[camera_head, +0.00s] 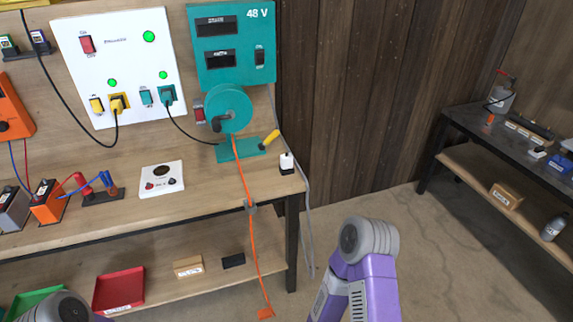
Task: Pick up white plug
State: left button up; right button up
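A small white plug-like piece (286,160) stands upright on the right front corner of the wooden workbench, with a black part at its lower end. A grey cable hangs down past the bench edge close to it; I cannot tell whether it joins the piece. My arm links show at the bottom left and bottom centre-right, but neither gripper is in view. Nothing visible touches the white piece.
A dark side table (470,130) stands right; the floor between is clear.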

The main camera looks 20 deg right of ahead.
aim_at(285, 162)
jog(key=z, duration=0.65)
